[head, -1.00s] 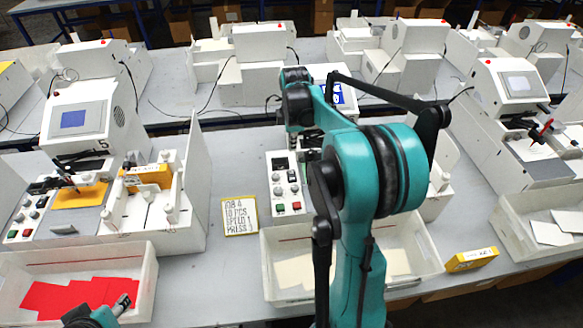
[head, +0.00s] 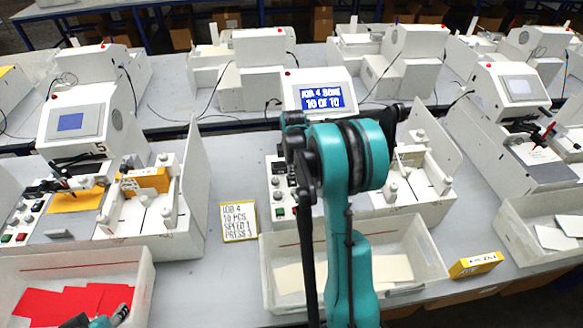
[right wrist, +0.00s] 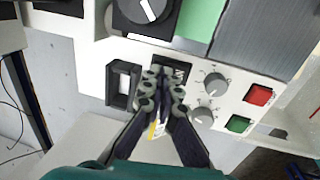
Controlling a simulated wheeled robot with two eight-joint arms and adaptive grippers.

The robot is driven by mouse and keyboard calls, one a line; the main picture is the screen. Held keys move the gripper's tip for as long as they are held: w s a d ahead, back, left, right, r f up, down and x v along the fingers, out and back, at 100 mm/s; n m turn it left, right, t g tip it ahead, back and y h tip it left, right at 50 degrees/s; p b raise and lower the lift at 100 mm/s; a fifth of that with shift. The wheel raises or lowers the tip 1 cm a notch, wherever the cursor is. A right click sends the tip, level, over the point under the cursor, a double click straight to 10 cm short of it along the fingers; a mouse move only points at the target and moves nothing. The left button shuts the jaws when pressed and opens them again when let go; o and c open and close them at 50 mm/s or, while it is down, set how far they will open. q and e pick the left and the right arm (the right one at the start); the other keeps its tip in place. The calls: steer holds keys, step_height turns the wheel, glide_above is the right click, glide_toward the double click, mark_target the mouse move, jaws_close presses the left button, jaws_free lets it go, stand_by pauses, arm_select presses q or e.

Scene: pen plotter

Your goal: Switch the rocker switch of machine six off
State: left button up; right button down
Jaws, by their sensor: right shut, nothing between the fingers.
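The middle machine (head: 425,190) stands right of the one marked 5; its own number is hidden. Its screen (head: 322,97) reads "JOB 4 DONE 10 OF 10". My right arm covers much of its control panel (head: 279,187). In the right wrist view, my right gripper (right wrist: 163,82) is shut and empty, its tips at a dark-framed slot (right wrist: 180,71) on the panel, partly hiding it. A black-framed switch (right wrist: 122,83) with a pale rocker is just left of the tips. Contact cannot be told. My left gripper (head: 120,314) shows only partly at the bottom left.
Beside the fingers are two grey knobs (right wrist: 213,83), a red button (right wrist: 258,94) and a green button (right wrist: 238,124). A large black dial (right wrist: 147,12) is above. A white bin (head: 435,262) with cream sheets stands in front; a job card (head: 238,221) lies left.

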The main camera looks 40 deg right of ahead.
stand_by(0.3)
steer(key=shift+w+f+b, duration=0.15)
steer(key=shift+f+b, duration=0.45)
steer(key=shift+r, duration=0.25)
steer(key=shift+s+a, duration=0.15)
steer(key=shift+s, duration=0.2)
steer(key=shift+s+a, duration=0.2)
steer(key=shift+s, duration=0.2)
steer(key=shift+w+r, duration=0.1)
